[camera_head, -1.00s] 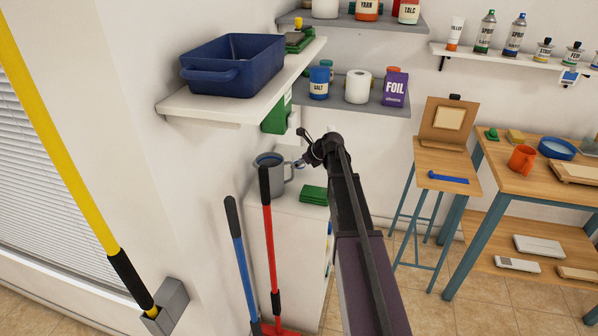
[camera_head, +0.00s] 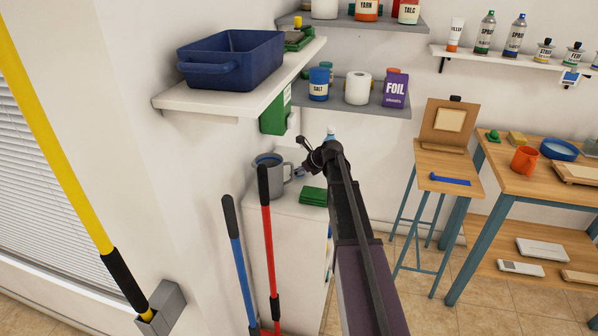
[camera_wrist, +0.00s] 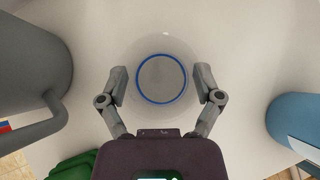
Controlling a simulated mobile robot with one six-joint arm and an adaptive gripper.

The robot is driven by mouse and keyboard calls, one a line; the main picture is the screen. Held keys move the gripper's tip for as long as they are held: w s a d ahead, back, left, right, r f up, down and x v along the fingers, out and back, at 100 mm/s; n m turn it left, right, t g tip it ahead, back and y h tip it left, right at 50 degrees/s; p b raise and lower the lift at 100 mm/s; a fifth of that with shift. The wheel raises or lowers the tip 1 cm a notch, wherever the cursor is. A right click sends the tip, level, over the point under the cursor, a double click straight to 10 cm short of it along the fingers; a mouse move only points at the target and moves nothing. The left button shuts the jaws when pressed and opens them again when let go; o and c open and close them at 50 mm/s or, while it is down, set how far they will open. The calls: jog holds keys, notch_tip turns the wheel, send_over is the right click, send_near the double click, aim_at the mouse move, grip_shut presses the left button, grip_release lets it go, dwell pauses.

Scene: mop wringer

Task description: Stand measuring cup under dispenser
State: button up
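A clear cup with a blue ring (camera_wrist: 162,80) stands between my fingers in the wrist view, seen from above; it looks like the measuring cup. My gripper (camera_wrist: 161,84) has its fingers spread on either side of it; whether they touch it is unclear. In the head view my gripper (camera_head: 304,160) is over the white cabinet, right of the grey mug, and the cup is mostly hidden.
The grey mug (camera_wrist: 30,75) is close on the left and a blue container (camera_wrist: 295,118) on the right. Folded green cloths (camera_head: 313,197) lie in front on the cabinet (camera_head: 295,245). The shelf with a blue basin (camera_head: 232,60) hangs above. Blue and red handles stand in front.

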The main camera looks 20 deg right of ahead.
jog(key=shift+r, duration=0.15)
dwell(0.4)
jog(key=shift+r, duration=0.15)
jog(key=shift+s+d+r+p, duration=0.25)
jog(key=shift+s+r+p, duration=0.2)
jog(key=shift+p, duration=0.3)
jog(key=p+v, duration=0.7)
jog(key=v, duration=0.3)
jog(key=shift+s+d+r, duration=0.1)
jog(key=shift+s+r, duration=0.05)
